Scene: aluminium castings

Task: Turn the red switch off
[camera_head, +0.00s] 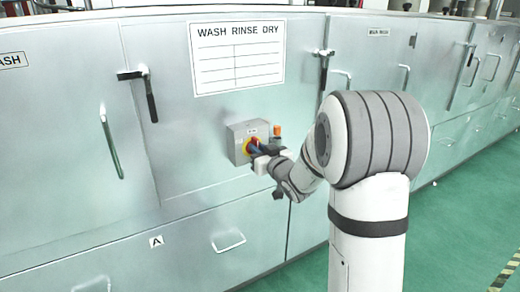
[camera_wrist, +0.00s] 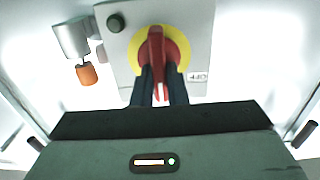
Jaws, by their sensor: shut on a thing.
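The red switch (camera_wrist: 156,48) is a rotary knob with a raised handle on a yellow disc (camera_wrist: 137,48). It is mounted on a grey box (camera_head: 238,139) on the metal front of the machine. In the wrist view the handle points up and down in the picture. My gripper (camera_wrist: 158,84) is shut on the lower part of the handle, one dark finger on each side. In the head view my gripper (camera_head: 257,149) reaches the box from the right and hides most of the knob; a little red and yellow shows beside it.
A dark round button (camera_wrist: 115,23) sits on the box, left of the knob in the wrist view. An orange-tipped part (camera_wrist: 87,74) is beside the box. Door handles (camera_head: 150,95) stick out from the metal panels. Green floor (camera_head: 462,215) is open at the right.

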